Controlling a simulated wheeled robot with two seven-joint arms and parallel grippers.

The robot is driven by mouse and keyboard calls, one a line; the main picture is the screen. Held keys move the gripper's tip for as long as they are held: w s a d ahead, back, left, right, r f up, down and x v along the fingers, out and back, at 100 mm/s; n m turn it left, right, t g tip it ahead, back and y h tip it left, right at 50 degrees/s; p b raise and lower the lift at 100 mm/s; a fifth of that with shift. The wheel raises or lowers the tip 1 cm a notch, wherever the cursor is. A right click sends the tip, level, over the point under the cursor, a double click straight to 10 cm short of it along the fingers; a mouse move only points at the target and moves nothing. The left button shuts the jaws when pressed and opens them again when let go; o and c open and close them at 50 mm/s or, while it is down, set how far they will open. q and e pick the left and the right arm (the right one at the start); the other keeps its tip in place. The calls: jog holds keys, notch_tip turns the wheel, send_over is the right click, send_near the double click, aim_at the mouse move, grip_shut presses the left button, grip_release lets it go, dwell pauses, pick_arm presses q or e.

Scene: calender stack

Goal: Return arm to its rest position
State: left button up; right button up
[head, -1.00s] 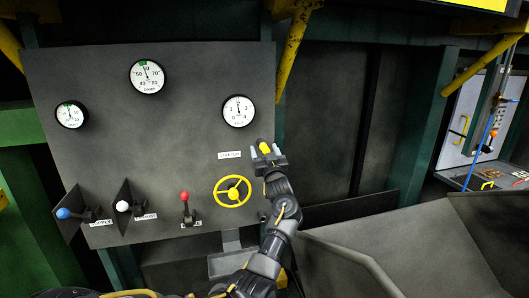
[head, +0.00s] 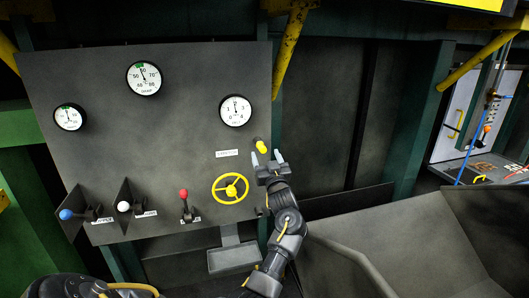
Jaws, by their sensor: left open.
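My left gripper (head: 268,158) is in front of the right edge of the grey control panel (head: 180,90). Its two pale-tipped fingers are apart, with nothing between them. A yellow knob (head: 261,146) on the panel shows just above and left of the gap between the fingertips. The gripper looks clear of it. My left arm reaches up from the bottom of the view. My right gripper is not in view.
A yellow handwheel (head: 230,188) and levers with red (head: 183,193), white (head: 123,206) and blue (head: 66,214) knobs stick out left of the gripper. A small grey tray (head: 233,258) sits below. A sloped metal chute (head: 420,245) lies right.

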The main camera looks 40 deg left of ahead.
pick_arm(q)
jog(key=shift+s+d, duration=0.2)
jog(key=shift+d, duration=0.1)
dwell(0.4)
